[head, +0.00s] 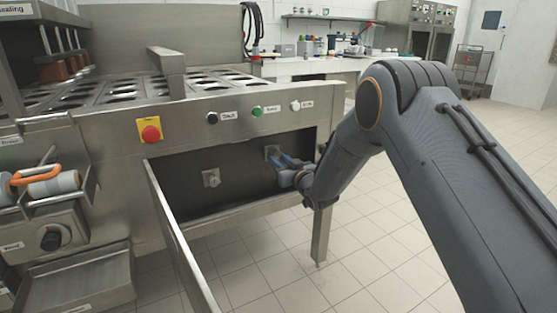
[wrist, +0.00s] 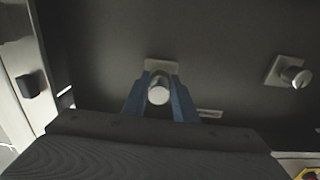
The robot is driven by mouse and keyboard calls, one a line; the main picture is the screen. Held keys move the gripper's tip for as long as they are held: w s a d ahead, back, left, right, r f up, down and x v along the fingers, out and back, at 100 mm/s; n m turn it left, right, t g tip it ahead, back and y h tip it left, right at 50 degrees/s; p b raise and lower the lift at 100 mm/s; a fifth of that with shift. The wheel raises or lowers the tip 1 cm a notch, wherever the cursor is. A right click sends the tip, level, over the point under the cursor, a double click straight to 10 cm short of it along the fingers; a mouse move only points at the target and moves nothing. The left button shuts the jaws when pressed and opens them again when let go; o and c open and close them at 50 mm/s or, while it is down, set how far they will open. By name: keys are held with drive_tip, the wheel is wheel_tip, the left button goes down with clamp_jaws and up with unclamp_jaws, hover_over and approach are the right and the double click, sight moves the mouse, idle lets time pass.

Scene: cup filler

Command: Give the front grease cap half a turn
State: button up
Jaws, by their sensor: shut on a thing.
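Two metal grease caps on square plates show on the dark back wall of the open bay under the machine's top. One cap (wrist: 159,95) is between the blue fingers of my gripper (head: 279,158), which is shut on it. In the wrist view my gripper (wrist: 159,100) has one finger on each side of this round cap. Its square plate (head: 271,150) partly shows behind the fingers. The other cap (head: 211,178) is to the left in the head view and free; it also shows at right in the wrist view (wrist: 292,76). No readable label tells which is front.
A hinged panel (head: 180,240) stands open at the bay's left. A machine leg (head: 321,234) is close below my forearm. A red stop button (head: 151,133) and several small buttons line the front edge above. Tiled floor (head: 375,255) is clear at right.

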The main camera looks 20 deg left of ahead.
drive_tip(key=shift+f+m, duration=0.2)
drive_tip(key=shift+m, duration=1.4)
drive_tip(key=shift+s, duration=0.1)
drive_tip(key=o, duration=0.9)
drive_tip(key=shift+o, duration=0.7)
drive_tip(key=shift+r, duration=0.1)
drive_tip(key=p+v, duration=0.1)
drive_tip(key=v, duration=0.6)
drive_tip(key=shift+s+d, duration=0.25)
drive_tip(key=shift+s, duration=0.05)
